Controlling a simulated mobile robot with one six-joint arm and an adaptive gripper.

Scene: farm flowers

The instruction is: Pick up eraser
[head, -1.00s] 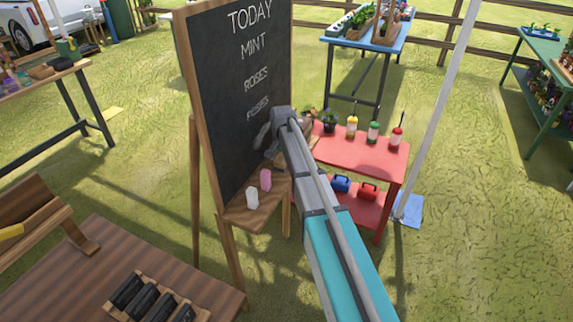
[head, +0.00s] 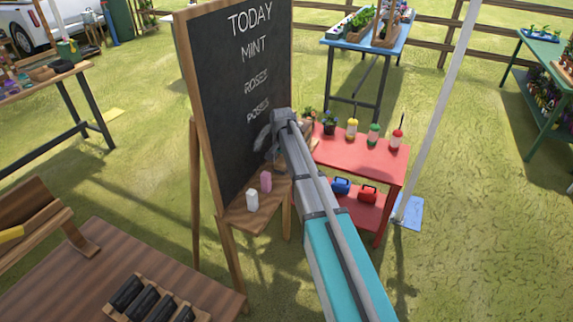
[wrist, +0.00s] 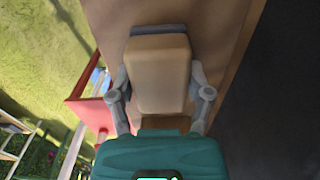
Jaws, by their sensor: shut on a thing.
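The eraser (wrist: 158,75) is a tan block with a grey strip along one end. It fills the middle of the wrist view. My gripper (wrist: 158,88) has one finger on each side of it and is shut on it. The wooden ledge of the chalkboard lies close behind it in that view; I cannot tell whether the eraser touches the ledge. In the head view my gripper (head: 272,150) is at the right side of the chalkboard (head: 232,130), low over the ledge (head: 240,218). My own arm hides most of the eraser there.
White chalk (head: 252,200) and pink chalk (head: 266,181) stand on the ledge left of my gripper. A red table (head: 365,155) with bottles and plants is just right of my arm. A brown wooden table (head: 75,270) is at front left. Open grass lies at right.

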